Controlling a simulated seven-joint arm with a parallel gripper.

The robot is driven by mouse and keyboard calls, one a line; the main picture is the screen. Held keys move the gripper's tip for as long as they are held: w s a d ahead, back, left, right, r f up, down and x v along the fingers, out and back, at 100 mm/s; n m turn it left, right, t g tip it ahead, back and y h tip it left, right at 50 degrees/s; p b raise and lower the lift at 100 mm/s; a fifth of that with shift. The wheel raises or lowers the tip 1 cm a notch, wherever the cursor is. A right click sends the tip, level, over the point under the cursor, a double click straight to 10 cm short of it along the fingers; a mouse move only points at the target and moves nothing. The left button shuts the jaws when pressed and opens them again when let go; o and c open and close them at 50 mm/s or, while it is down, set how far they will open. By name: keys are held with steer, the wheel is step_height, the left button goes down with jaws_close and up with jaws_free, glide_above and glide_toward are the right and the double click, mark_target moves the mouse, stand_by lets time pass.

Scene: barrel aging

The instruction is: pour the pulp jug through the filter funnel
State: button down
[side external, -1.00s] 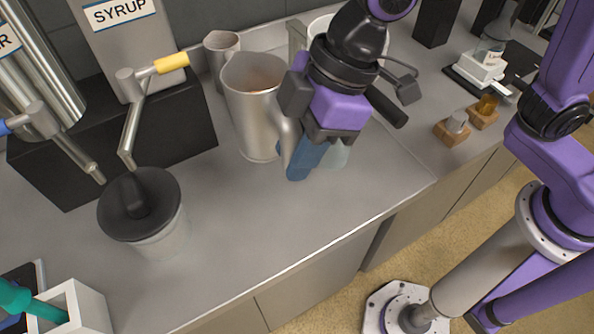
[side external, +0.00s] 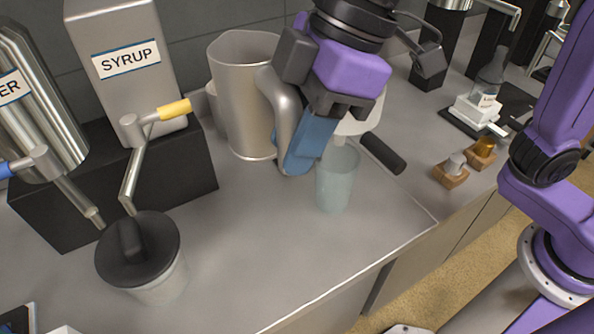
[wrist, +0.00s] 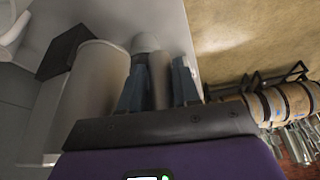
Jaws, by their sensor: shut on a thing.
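The pulp jug (side external: 240,100) is a tall grey metal pitcher with a big side handle. It is upright and appears raised off the counter. My gripper (side external: 310,145), with blue fingers, is shut on the handle. In the wrist view, the handle (wrist: 160,80) is between the fingers and the jug body (wrist: 92,92) is to their left. The jug's contents are hidden now. A white funnel (side external: 362,122) with a black handle (side external: 383,153) is partly hidden behind my gripper. A clear glass (side external: 335,185) stands below and in front of it; I cannot tell whether they touch.
A lidded pot (side external: 150,265) stands at front left, under the taps. The syrup dispenser (side external: 125,75) is behind on a black block (side external: 180,175). Small wooden-based items (side external: 451,172) and a scale with a bottle (side external: 488,85) are to the right. The front-centre counter is clear.

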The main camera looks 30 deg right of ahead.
step_height(320, 180, up, 15)
steer(key=shift+r, duration=0.2)
steer(key=s+d+m+t+h, duration=0.1)
steer(key=s+d+m+t, duration=0.1)
steer(key=s+d+m, duration=0.55)
steer(key=shift+n, duration=0.95)
steer(key=shift+w+d+f, duration=0.25)
steer(key=shift+w+f, duration=0.1)
steer(key=shift+f, duration=0.45)
steer(key=shift+w+d+f, duration=0.25)
steer(key=shift+w+f, duration=0.1)
steer(key=shift+f, duration=0.45)
steer(key=shift+w+d+f, duration=0.25)
steer(key=shift+w+f, duration=0.1)
steer(key=shift+f, duration=0.45)
steer(key=shift+f, duration=0.1)
steer(key=shift+f, duration=2.4)
steer(key=shift+s+a+r+g+y, duration=0.1)
steer(key=shift+s+r+g+y, duration=0.1)
steer(key=shift+r+g, duration=0.3)
steer(key=shift+s+a+r+g+y, duration=0.1)
steer(key=shift+s+r+g+y, duration=0.15)
steer(key=shift+r, duration=0.4)
steer(key=shift+s+a+r+g+y, duration=0.1)
steer(key=shift+r+g+y, duration=0.05)
steer(key=shift+r+g, duration=0.35)
